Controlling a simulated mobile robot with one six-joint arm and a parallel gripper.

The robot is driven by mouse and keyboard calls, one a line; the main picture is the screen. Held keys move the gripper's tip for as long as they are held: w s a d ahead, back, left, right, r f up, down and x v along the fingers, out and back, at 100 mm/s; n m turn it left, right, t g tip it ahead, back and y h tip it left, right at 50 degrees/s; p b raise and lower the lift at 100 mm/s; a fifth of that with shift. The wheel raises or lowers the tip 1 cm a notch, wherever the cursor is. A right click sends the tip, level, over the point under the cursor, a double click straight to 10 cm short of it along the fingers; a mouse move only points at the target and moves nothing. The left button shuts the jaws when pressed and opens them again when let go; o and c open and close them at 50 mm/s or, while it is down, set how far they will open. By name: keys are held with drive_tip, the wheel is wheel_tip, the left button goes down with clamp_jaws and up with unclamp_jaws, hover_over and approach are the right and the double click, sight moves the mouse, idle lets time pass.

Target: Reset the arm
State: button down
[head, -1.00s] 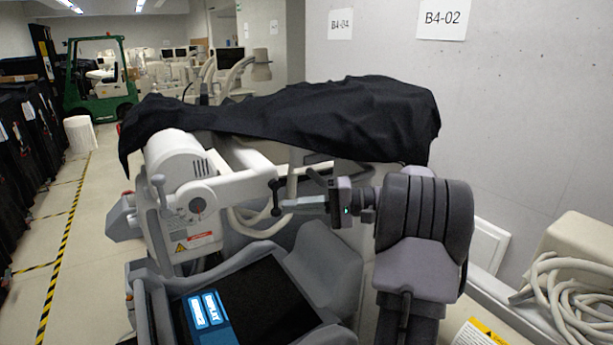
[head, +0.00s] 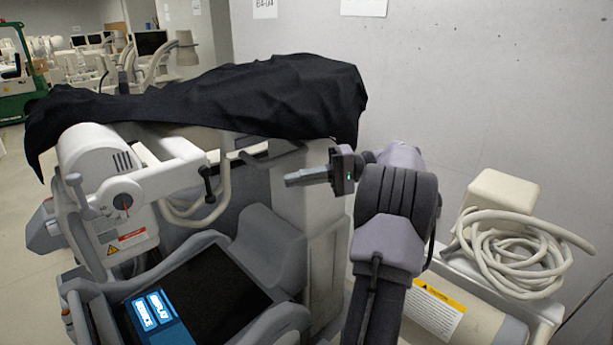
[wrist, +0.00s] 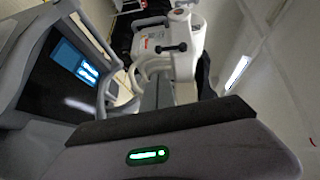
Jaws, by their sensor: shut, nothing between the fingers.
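My gripper (head: 290,179) is in the middle of the head view, at the end of my dark, folded arm, and points left. Its fingers are together with nothing between them. It hangs in the air in front of a cart draped with a black cover (head: 270,95), and looks apart from both.
A white cart arm (head: 150,185) with a black knob handle stands left of my gripper. A coiled pale hose (head: 515,250) and a beige box (head: 503,192) lie at right. A grey wall closes the back. A green forklift (head: 14,85) is far left.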

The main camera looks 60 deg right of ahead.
drive_tip(key=shift+v, duration=1.1)
drive_tip(key=w+a+f+n+g+b, duration=0.1)
drive_tip(key=w+a+f+g+b, duration=0.2)
drive_tip(key=a, duration=0.6)
drive_tip(key=w+a+f+n+g+h+b, duration=0.1)
drive_tip(key=w+a+f+g+b, duration=0.2)
drive_tip(key=a, duration=0.5)
drive_tip(key=w+a+f+n+g+b, duration=0.1)
drive_tip(key=w+a+f+g+b, duration=0.2)
drive_tip(key=a, duration=0.6)
drive_tip(key=s+a+f+h+b, duration=0.2)
drive_tip(key=s+a+f+b, duration=0.2)
drive_tip(key=a+f, duration=0.3)
drive_tip(key=s+a+f+n+t+h+b, duration=0.1)
drive_tip(key=s+a+f+h+b, duration=0.1)
drive_tip(key=s+a+f+b, duration=0.2)
drive_tip(key=s+a+f+n+h+b, duration=0.1)
drive_tip(key=s+a+f+h+b, duration=0.2)
drive_tip(key=a+f, duration=0.7)
drive_tip(key=shift+s+a+t+b, duration=0.4)
drive_tip(key=shift+s+b, duration=0.65)
drive_tip(key=shift+f, duration=0.15)
